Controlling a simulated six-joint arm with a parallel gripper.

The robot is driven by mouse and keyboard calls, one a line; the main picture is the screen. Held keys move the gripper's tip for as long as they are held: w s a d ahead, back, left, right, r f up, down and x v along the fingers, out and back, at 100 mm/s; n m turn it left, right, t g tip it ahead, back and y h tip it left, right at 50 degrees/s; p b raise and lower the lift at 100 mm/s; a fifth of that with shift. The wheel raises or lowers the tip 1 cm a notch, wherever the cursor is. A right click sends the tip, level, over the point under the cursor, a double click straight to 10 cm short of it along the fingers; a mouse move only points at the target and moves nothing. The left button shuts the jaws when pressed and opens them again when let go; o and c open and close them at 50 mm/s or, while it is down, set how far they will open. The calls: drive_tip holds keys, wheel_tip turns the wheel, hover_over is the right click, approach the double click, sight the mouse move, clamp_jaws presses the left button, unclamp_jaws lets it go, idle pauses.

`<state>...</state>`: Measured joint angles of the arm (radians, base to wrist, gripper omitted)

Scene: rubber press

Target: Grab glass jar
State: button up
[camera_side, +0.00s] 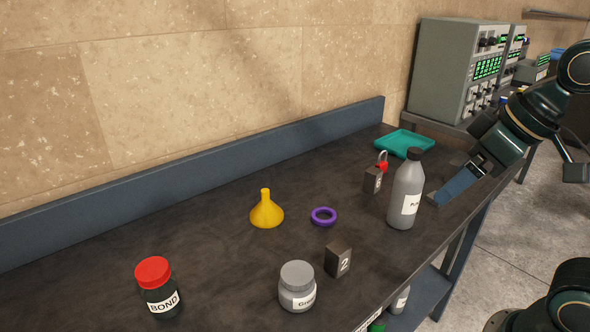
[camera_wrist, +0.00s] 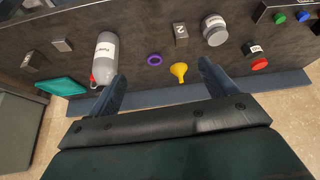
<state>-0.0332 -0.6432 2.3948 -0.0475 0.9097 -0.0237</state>
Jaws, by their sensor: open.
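Two jars stand upright on the bench. A squat grey jar with a grey lid and a white label (camera_side: 297,289) is at the front middle in the side view; it also shows at the upper right in the wrist view (camera_wrist: 215,31). A dark jar with a red lid and a "BOND" label (camera_side: 158,290) is at the front left; the wrist view has it at the right (camera_wrist: 256,56). Which is the glass jar I cannot tell. My gripper (camera_side: 448,190) is open and empty at the bench's right edge, beside the grey bottle and far from both jars. Its fingers (camera_wrist: 162,70) are spread wide.
A tall grey bottle (camera_side: 405,195) stands near my gripper. A red padlock (camera_side: 382,166), numbered blocks (camera_side: 338,260), a purple ring (camera_side: 323,217), a yellow funnel (camera_side: 266,212) and a teal tray (camera_side: 404,143) are spread about. A raised back edge (camera_side: 200,185) runs along the wall.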

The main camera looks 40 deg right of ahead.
drive_tip(key=w+a+r+n+g+y, duration=0.15)
drive_tip(key=w+a+r+n, duration=0.3)
drive_tip(key=w+a, duration=0.5)
drive_tip(key=n+g+y, duration=0.3)
drive_tip(key=n+g, duration=0.1)
drive_tip(key=n, duration=0.7)
hover_over(153, 267)
drive_tip(key=s+d, duration=0.1)
drive_tip(key=d, duration=0.3)
wheel_tip(153, 267, down, 12)
drive_tip(key=r, duration=0.1)
drive_tip(key=shift+t+h, duration=0.25)
drive_tip(key=shift+h, duration=0.1)
drive_tip(key=x, duration=0.8)
drive_tip(key=shift+d+f, duration=0.1)
drive_tip(key=shift+d, duration=0.1)
drive_tip(key=shift+a+f, duration=0.2)
drive_tip(key=shift+f, duration=0.25)
drive_tip(key=shift+x, duration=2.55)
drive_tip(key=shift+w, duration=0.15)
